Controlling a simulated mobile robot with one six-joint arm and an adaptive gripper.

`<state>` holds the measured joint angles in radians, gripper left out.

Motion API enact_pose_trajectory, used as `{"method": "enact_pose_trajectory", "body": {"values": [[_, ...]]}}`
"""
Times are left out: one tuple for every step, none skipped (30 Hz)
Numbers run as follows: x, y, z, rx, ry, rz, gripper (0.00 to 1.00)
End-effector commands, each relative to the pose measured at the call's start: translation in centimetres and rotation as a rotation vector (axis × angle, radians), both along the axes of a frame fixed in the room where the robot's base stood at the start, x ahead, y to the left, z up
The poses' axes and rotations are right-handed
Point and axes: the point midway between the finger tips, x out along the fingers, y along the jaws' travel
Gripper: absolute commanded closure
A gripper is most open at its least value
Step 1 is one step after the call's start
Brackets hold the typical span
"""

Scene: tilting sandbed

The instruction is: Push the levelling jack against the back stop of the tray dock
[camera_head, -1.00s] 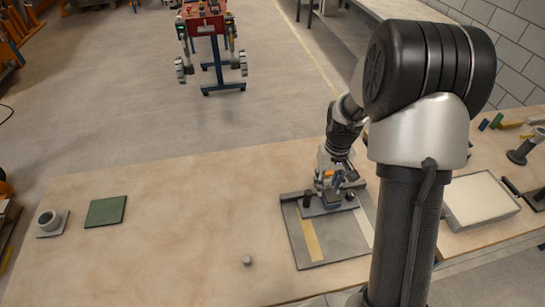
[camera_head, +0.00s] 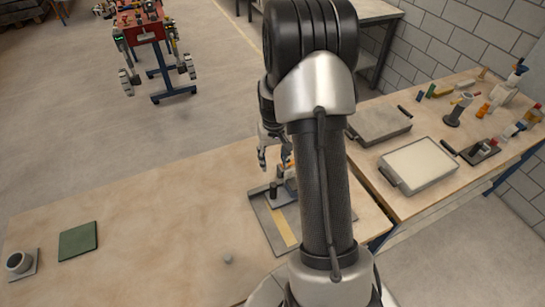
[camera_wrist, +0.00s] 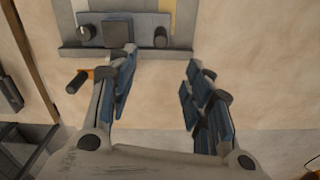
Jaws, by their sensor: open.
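The tray dock (camera_head: 262,222) is a flat grey plate with a yellow strip on the work table. It also shows at the top of the wrist view, where its back stop (camera_wrist: 200,53) is a grey bar. The levelling jack (camera_wrist: 117,34) appears as a dark square block on a grey base between two dark knobs, on the dock side of the bar. I cannot tell whether its base touches the bar. My gripper (camera_head: 275,163) is open and empty, above the dock's far edge. In the wrist view its spread fingers (camera_wrist: 160,76) have bare table between them.
An orange-and-black handle (camera_wrist: 80,79) lies beside the left finger. Trays (camera_head: 420,165) and tools fill the right bench. Bare table lies left of the dock.

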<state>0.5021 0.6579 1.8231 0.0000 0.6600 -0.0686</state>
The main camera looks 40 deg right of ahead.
Motion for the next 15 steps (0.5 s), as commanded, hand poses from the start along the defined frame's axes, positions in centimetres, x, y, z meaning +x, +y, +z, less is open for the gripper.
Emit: {"method": "enact_pose_trajectory", "body": {"values": [[-0.1,0.1,-0.8,0.001,0.003,0.000,0.54],[-0.1,0.1,-1.2,0.002,0.004,0.001,0.54],[-0.1,0.1,-1.9,0.002,0.005,0.001,0.54],[-0.1,0.1,-2.4,0.002,0.005,0.001,0.54],[-0.1,0.1,-3.0,0.002,0.005,0.001,0.54],[-0.1,0.1,-3.8,0.002,0.005,0.001,0.54],[-0.1,0.1,-4.4,0.002,0.005,0.001,0.54],[-0.1,0.1,-5.0,0.002,0.005,0.001,0.54],[-0.1,0.1,-5.9,0.002,0.005,0.001,0.54],[-0.1,0.1,-6.4,0.002,0.004,0.001,0.54],[-0.1,0.1,-7.0,0.002,0.005,0.001,0.54],[-0.1,0.1,-7.9,0.002,0.005,0.001,0.54],[-0.1,0.1,-8.4,0.002,0.004,0.001,0.54],[-0.1,0.1,-9.1,0.002,0.005,0.001,0.54],[-0.1,0.1,-9.9,0.002,0.005,0.001,0.54]]}}
